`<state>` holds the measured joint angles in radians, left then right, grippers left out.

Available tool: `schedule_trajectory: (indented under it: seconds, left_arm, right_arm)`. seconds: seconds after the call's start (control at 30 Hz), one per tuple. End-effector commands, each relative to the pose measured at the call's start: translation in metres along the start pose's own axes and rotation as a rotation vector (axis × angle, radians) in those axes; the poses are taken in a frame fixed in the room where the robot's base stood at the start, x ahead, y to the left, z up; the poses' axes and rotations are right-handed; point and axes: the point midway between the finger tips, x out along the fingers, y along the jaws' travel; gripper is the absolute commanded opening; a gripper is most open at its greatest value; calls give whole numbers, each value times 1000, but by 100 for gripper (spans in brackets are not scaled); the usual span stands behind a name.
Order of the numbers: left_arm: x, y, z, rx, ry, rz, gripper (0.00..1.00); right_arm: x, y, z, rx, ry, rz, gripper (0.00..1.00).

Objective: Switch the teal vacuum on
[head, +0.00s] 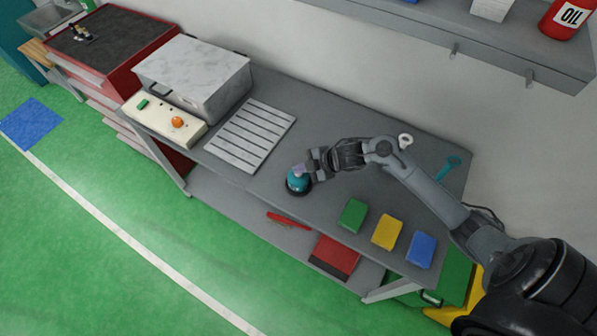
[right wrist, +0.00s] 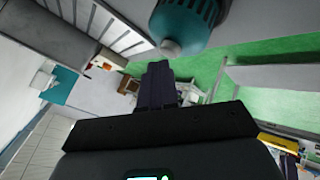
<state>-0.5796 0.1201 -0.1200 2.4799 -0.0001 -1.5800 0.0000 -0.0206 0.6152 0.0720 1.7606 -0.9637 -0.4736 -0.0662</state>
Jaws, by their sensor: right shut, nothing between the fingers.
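The teal vacuum (head: 297,184) is a small round teal body with a dark base, standing near the front edge of the grey bench (head: 330,120). A pale lilac part (head: 299,169) shows on its top. My right gripper (head: 313,164) is at the upper right of the vacuum, very close to it; I cannot tell whether they touch. In the right wrist view the vacuum's teal body (right wrist: 190,22) is at the top, just past the shut, empty fingers (right wrist: 158,72). My left gripper is not in view.
A slatted grey rack (head: 251,134), a grey box (head: 195,75) and a cream control panel with an orange knob (head: 177,122) lie to the left. Green (head: 352,215), yellow (head: 387,232) and blue (head: 421,249) blocks line the front right. A teal tool (head: 449,167) lies behind my arm.

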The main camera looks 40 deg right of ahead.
Motion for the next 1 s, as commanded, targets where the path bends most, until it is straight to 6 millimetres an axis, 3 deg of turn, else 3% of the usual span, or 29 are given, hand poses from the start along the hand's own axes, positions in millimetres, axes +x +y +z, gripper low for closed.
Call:
schedule_trajectory:
  seconds: [1.0]
  left_arm:
    - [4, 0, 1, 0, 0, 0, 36]
  right_arm:
    - [5, -4, 4, 0, 0, 0, 0]
